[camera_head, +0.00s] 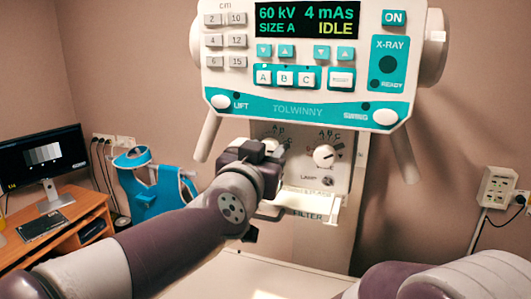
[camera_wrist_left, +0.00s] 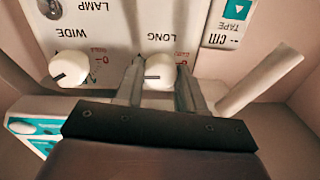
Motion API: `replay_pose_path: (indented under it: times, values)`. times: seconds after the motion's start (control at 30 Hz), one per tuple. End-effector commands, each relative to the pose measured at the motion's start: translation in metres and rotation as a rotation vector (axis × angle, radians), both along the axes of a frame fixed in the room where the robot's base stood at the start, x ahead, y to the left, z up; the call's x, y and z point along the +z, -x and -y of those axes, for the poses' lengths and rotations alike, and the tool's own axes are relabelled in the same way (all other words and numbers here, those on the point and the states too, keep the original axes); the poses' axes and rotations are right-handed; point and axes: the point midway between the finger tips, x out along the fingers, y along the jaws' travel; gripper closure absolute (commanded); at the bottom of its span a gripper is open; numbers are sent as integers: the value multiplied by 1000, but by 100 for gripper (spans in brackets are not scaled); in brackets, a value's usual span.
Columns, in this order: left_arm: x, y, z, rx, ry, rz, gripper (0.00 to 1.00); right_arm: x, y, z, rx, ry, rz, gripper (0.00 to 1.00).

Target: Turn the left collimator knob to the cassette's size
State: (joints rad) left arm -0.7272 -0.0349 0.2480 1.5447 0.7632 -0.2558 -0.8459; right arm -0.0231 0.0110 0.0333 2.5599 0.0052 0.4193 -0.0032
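The collimator panel (camera_head: 343,178) is below the console, with two white knobs. The left collimator knob (camera_wrist_left: 160,75) shows upside down in the left wrist view, by the word LONG, with a dark pointer line on it. My left gripper (camera_wrist_left: 160,80) has one finger on each side of this knob, and the knob appears to fill the gap. In the head view my left gripper (camera_head: 268,150) partly hides the left knob and its scale. The right collimator knob (camera_head: 323,156) stands free; in the wrist view (camera_wrist_left: 69,69) it is by WIDE. No cassette is clearly seen. My right gripper is out of view.
The console screen (camera_head: 307,20) reads 60 kV, 4 mAs, SIZE A, IDLE. A filter ledge (camera_head: 310,200) is just below the knobs. Console handles (camera_head: 207,137) hang on both sides. A desk with a monitor (camera_head: 42,158) is at left.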

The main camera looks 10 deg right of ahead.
Motion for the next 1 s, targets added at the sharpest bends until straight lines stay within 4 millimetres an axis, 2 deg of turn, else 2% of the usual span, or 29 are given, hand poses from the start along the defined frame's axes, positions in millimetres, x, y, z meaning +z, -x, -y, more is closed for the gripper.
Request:
replay_pose_path:
  times: [0.47, 1.0]
  values:
    - [1, 0, 0, 0, 92, -61, 92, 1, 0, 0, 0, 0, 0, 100]
    - [1, 0, -1, 1, 495, -333, 92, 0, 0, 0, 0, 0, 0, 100]
